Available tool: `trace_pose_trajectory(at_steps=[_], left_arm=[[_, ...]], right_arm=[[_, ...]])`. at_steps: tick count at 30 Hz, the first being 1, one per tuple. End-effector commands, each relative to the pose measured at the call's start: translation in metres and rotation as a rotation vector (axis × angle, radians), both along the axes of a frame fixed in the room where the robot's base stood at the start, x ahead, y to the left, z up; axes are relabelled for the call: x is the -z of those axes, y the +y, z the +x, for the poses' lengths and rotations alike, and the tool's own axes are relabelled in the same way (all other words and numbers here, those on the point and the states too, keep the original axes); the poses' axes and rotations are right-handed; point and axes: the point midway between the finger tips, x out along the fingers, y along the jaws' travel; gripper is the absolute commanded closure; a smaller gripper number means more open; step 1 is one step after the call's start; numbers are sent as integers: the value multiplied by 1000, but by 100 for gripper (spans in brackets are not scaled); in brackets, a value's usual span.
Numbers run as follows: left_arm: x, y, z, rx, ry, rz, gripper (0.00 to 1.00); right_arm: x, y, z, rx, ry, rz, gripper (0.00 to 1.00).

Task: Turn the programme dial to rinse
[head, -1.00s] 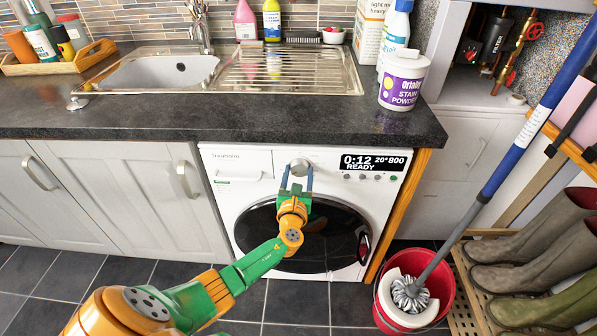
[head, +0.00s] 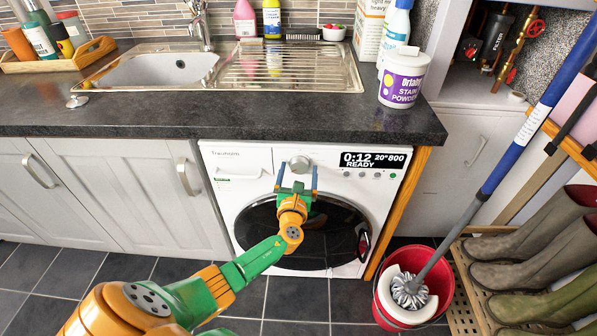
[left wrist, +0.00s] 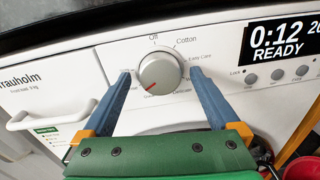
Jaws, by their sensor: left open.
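The programme dial (head: 300,163) is a round silver-grey knob on the white washing machine's panel (head: 330,178). In the left wrist view the dial (left wrist: 160,70) has a red mark pointing to the lower left. The labels Off, Cotton and Easy Care read around its top and right; the lower-left label is hidden or too small to read. My left gripper (head: 297,167) is open, its blue fingers on either side of the dial's lower part with gaps between. It also shows in the left wrist view (left wrist: 160,76). My right gripper is not in view.
The display (head: 375,161) reads 0:12, 20°, 800, READY, with small buttons below. The dark worktop (head: 250,118) overhangs the panel. A drawer handle (left wrist: 52,115) lies left of the dial. A red bucket (head: 440,290) with a mop stands at right.

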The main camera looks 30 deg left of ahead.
Motion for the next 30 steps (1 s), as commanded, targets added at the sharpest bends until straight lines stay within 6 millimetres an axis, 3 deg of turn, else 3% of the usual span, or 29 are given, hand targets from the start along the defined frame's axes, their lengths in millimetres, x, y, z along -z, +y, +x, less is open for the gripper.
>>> trace_pose_trajectory(at_steps=[4,13,27,29,30], left_arm=[[-2,-4,-8,2,1,0,5],[-2,-32,-58,1,2,-1,5],[0,-34,-63,0,2,-3,5],[9,-33,-65,-5,19,-47,5],[25,-31,-71,-16,46,-117,5]], right_arm=[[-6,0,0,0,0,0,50],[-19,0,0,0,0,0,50],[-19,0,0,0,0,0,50],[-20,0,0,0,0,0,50],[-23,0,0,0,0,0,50]])
